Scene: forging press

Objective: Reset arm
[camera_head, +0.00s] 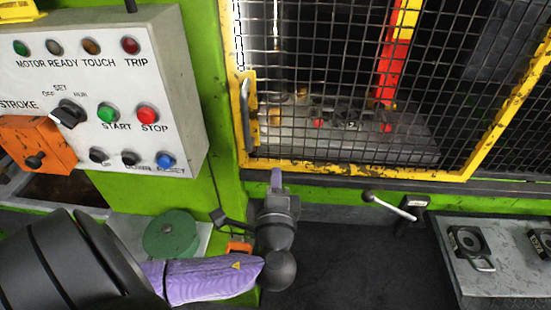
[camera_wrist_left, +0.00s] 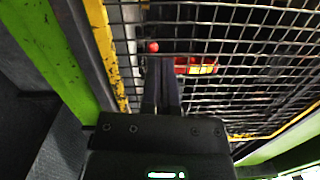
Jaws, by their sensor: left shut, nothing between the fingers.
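My left arm (camera_head: 205,280), with a purple sleeve, comes in from the left in the head view. Its gripper (camera_head: 277,178) points away from me, just below the lower edge of the yellow-framed mesh door (camera_head: 350,168). In the left wrist view the left gripper (camera_wrist_left: 162,62) has its dark fingers together and empty, with the mesh behind them. Whether the fingers touch the mesh I cannot tell. My right gripper shows in neither view.
A control panel (camera_head: 100,80) with several buttons and an orange box (camera_head: 38,145) stands at the left. A grey plate (camera_head: 490,262) is at the lower right. A green disc (camera_head: 171,234) lies near my forearm.

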